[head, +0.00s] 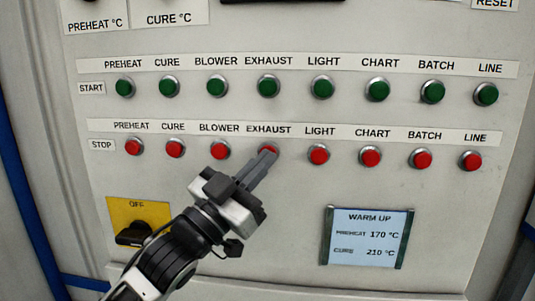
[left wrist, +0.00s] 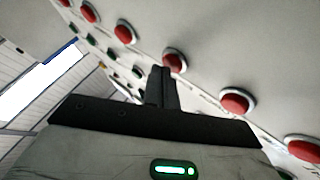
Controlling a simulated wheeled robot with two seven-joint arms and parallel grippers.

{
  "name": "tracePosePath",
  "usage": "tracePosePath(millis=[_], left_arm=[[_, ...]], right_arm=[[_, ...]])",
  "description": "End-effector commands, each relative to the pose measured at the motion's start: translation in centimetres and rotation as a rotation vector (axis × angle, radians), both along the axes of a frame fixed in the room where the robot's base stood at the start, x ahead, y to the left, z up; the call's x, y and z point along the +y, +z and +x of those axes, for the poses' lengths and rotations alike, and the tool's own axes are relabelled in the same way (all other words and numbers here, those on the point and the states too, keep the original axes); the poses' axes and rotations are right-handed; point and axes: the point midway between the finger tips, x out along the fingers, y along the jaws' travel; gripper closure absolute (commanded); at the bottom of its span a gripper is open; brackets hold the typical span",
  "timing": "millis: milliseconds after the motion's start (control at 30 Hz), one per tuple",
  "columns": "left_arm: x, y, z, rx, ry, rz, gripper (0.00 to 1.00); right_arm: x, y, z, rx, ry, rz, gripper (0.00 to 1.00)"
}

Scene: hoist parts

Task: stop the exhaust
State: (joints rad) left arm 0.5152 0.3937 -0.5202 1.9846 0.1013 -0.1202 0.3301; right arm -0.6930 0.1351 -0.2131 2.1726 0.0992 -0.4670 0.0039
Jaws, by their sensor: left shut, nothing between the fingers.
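The red exhaust stop button (head: 268,150) sits in the lower STOP row, under its EXHAUST label, between the blower and light stop buttons. My left gripper (head: 268,155) is shut and empty, with its fingertips at the lower edge of this button and hiding part of it. In the left wrist view the shut fingers (left wrist: 162,72) point at a red button (left wrist: 174,62) just beyond the tips. I cannot tell whether the tips touch the button. My right gripper is not in view.
The red blower stop button (head: 220,151) and light stop button (head: 318,154) are close on either side. A row of green start buttons (head: 268,87) runs above. A black rotary switch (head: 135,234) on a yellow plate and a display (head: 367,238) reading WARM UP are lower down.

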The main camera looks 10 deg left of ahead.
Motion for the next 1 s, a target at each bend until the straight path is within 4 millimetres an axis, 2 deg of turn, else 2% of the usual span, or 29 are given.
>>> tracePosePath(millis=[233,633,1000], left_arm=[[0.1,0.0,-1.3,0.002,0.001,0.001,1.0],[0.1,0.0,-1.7,0.001,0.0,0.001,1.0],[0.2,0.0,-5.3,0.002,0.0,0.0,1.0]], right_arm=[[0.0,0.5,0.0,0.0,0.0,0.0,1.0],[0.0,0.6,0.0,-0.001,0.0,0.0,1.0],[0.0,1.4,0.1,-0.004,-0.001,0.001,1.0]])
